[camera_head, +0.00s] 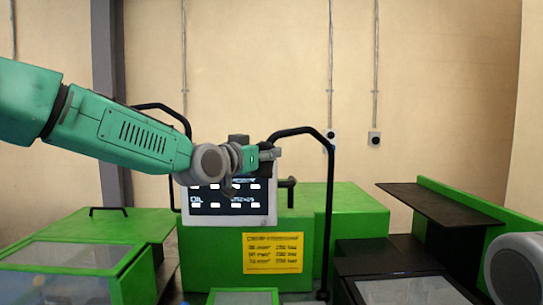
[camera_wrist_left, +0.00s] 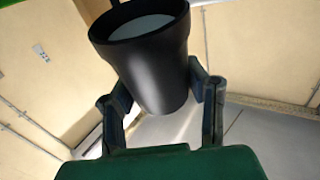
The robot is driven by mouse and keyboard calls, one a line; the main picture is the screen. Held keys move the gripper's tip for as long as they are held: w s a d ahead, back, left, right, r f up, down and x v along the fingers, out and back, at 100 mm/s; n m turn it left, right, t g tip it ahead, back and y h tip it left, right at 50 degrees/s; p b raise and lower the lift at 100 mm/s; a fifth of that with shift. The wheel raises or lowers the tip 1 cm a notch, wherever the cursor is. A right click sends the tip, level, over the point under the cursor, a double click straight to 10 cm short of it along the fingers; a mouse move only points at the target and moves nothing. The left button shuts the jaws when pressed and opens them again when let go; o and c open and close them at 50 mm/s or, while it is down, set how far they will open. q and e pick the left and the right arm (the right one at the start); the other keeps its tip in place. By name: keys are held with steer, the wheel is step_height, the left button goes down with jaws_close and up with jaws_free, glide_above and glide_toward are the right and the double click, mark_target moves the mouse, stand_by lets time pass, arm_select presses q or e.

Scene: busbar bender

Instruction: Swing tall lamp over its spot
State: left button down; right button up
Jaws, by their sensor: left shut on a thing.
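The tall lamp has a black bent pole (camera_head: 331,200) that rises at the right of the green machine and arches left to my left gripper (camera_head: 264,154). In the left wrist view its black, cup-shaped head (camera_wrist_left: 155,62) sits tilted between the two fingers of the left gripper (camera_wrist_left: 160,88), with its pale round face toward the top. The gripper is shut on this head, in front of the wall and just above the display panel. In the head view the gripper mostly hides the lamp head. My right gripper is not in view.
A display panel (camera_head: 232,207) stands below the gripper on the green machine (camera_head: 350,210), which bears a yellow label (camera_head: 272,253). Another black bent pole (camera_head: 165,107) shows behind my left arm. A dark raised plate (camera_head: 440,205) is at right. The wall area above is clear.

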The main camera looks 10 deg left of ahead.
arm_select(q)
steer(key=shift+s+f, duration=0.15)
steer(key=shift+f, duration=0.2)
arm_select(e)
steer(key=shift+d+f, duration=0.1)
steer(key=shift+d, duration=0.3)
